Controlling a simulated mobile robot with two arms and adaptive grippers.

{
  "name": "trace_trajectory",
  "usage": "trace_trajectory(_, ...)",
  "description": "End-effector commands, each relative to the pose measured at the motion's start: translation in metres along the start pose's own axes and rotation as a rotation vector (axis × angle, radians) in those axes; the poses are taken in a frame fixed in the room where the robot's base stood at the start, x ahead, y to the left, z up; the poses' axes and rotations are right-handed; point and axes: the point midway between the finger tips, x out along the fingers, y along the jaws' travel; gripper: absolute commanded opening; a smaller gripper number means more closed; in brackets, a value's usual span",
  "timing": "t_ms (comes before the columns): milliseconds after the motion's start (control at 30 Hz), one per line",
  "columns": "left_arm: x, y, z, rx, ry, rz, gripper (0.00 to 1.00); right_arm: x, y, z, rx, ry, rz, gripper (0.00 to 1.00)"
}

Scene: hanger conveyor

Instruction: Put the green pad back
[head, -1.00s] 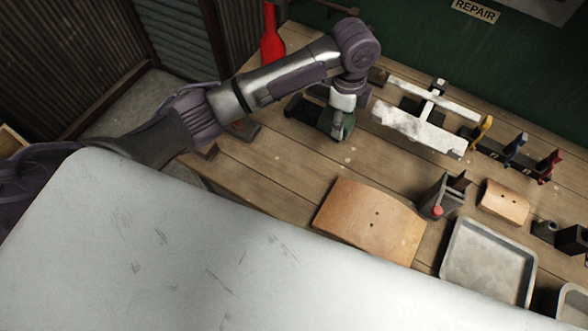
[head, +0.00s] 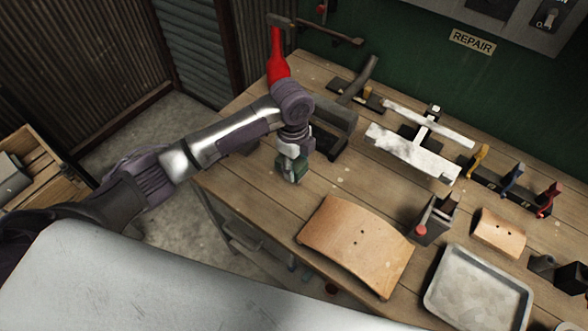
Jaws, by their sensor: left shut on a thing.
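My left gripper (head: 290,176) points down over the left part of the wooden bench, near its front left edge. It is shut on a small dark green piece, the green pad (head: 299,168), which is mostly hidden by the fingers. A dark stand or cradle (head: 338,142) is on the bench just right of and behind the gripper, partly covered by my arm. I cannot tell whether the pad touches the bench. My right gripper is not in view.
A white metal hanger-like piece (head: 412,150) lies at the back, beside a rack with yellow, blue and red handles (head: 511,183). Curved wooden boards (head: 350,250) and a grey tray (head: 470,295) are at the front right. Bare planks lie between.

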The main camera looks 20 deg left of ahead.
Motion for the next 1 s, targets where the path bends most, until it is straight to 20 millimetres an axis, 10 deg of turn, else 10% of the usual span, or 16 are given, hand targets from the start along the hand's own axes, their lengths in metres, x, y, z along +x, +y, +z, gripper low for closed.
trace_trajectory(800,0.048,-0.001,0.009,0.0,-0.001,0.0,0.0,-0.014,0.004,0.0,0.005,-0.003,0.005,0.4)
trace_trajectory(833,0.047,-0.001,0.009,0.0,-0.001,-0.001,0.56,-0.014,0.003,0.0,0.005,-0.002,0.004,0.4)
trace_trajectory(1000,0.047,-0.001,0.009,0.0,-0.001,0.0,0.76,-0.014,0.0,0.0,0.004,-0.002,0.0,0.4)
